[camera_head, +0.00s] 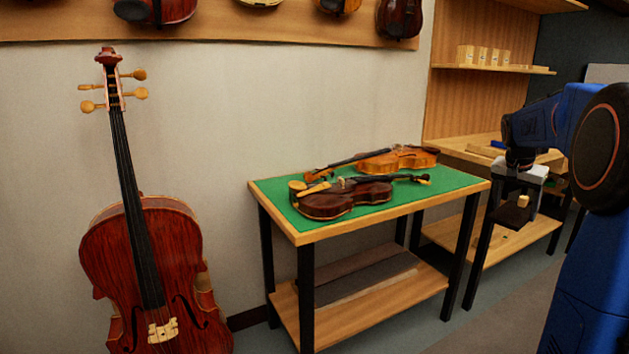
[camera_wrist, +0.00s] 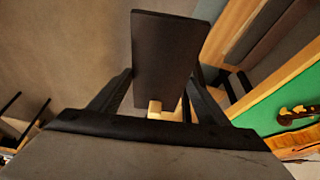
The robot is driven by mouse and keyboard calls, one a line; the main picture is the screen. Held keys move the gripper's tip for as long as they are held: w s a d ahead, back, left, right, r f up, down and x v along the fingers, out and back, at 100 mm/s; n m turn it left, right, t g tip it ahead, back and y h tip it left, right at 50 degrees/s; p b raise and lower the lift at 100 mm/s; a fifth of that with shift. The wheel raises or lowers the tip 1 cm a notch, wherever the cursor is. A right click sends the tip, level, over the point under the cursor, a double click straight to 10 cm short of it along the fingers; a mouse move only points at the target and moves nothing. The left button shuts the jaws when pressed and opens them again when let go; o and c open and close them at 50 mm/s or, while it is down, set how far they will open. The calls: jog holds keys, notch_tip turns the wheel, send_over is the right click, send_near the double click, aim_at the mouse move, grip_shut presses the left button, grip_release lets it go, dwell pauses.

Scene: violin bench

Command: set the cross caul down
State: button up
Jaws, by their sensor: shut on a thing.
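The cross caul is a dark, flat bar with a small pale wooden block at its near side. In the wrist view the cross caul (camera_wrist: 165,50) sits between the two fingers of my gripper (camera_wrist: 160,88), which is shut on it. In the head view my gripper (camera_head: 522,200) hangs at the right, right of the green-topped bench (camera_head: 466,187), with the dark cross caul (camera_head: 511,215) below it. It appears held in the air, clear of the bench top. The fingertips are partly hidden in the head view.
Two violins lie on the green top, a dark one (camera_head: 345,196) in front and an orange one (camera_head: 398,159) behind. A cello (camera_head: 150,255) stands at the left. A wooden shelf unit (camera_head: 470,150) is behind my arm. The bench's right front corner looks bare.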

jog(key=w+a+f+n+t+y, duration=0.1)
jog(key=w+a+f+n, duration=0.2)
jog(key=w+a+f, duration=0.55)
jog(key=w+a+f+n+y, duration=0.15)
jog(key=a+f, duration=0.45)
jog(key=f, duration=0.7)
jog(key=w+a+f+n+t, duration=0.1)
jog(key=w+a+f+n, duration=0.3)
jog(key=a+f, duration=0.5)
jog(key=a+f+n+y, duration=0.1)
jog(key=a+f+n, duration=0.2)
jog(key=a+f, duration=1.2)
jog(key=s+d+f, duration=0.2)
jog(key=s+f, duration=0.5)
jog(key=f, duration=0.3)
jog(key=shift+s, duration=0.25)
